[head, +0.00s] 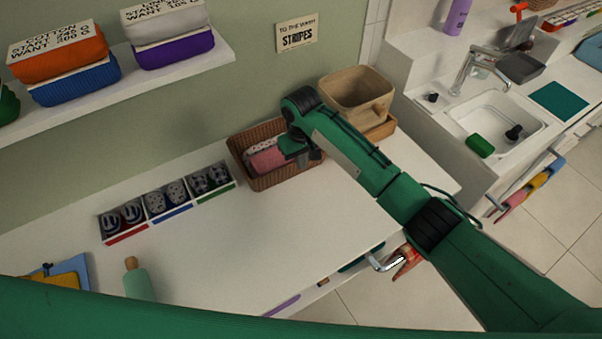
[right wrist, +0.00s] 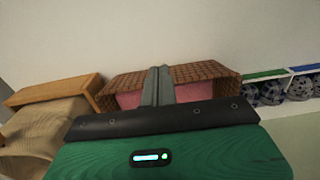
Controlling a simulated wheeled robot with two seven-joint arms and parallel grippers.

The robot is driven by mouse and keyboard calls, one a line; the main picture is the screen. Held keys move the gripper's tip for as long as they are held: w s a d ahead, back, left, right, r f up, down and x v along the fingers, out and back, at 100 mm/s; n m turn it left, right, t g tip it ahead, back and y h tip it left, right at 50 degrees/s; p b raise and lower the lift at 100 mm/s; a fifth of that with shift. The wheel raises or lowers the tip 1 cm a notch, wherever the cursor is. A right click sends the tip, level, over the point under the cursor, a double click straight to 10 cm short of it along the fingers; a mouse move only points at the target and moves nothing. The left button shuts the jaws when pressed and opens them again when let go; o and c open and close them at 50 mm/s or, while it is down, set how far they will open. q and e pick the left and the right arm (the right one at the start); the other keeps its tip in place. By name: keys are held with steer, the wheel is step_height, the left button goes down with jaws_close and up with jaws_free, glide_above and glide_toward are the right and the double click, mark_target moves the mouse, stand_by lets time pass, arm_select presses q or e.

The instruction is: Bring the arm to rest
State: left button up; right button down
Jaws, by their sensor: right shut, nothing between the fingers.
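My right gripper (head: 305,158) is at the end of my green right arm, which reaches in from the lower right of the head view. It is at the right part of a brown wicker basket (head: 262,182); whether it touches the basket cannot be told. In the right wrist view its two grey fingers (right wrist: 158,86) are together with nothing between them, in front of the basket (right wrist: 205,71). Pink cloth (head: 268,159) lies in the basket, partly hidden by the gripper. My left gripper is not in view.
A wooden bin (head: 352,92) stands right of the basket. A divided tray (head: 139,231) of rolled patterned items is to the left. A shelf (head: 150,83) with labelled bundles hangs above. A sink (head: 500,118) is at right. The white counter's middle (head: 270,240) is clear.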

steer(key=s+d+f+m+y, duration=0.1)
steer(key=s+d+f, duration=0.1)
steer(key=s, duration=0.3)
steer(key=s+d+f+t+y, duration=0.1)
steer(key=s+d+f, duration=0.1)
steer(key=s, duration=0.3)
steer(key=s+d+f+m+y, duration=0.1)
steer(key=s+d+f, duration=0.15)
steer(key=s, duration=0.35)
steer(key=s+d+r+m+t+h, duration=0.3)
steer(key=s+d, duration=1.6)
steer(key=d, duration=0.3)
step_height(320, 180, down, 29)
steer(key=g, duration=0.2)
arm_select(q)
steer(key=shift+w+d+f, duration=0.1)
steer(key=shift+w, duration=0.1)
arm_select(e)
steer(key=s+d+f+g, duration=0.1)
steer(key=s+d+f, duration=0.2)
steer(key=s+f, duration=1.6)
step_height(320, 180, down, 2)
steer(key=shift+s+f, duration=0.1)
steer(key=shift+s, duration=0.2)
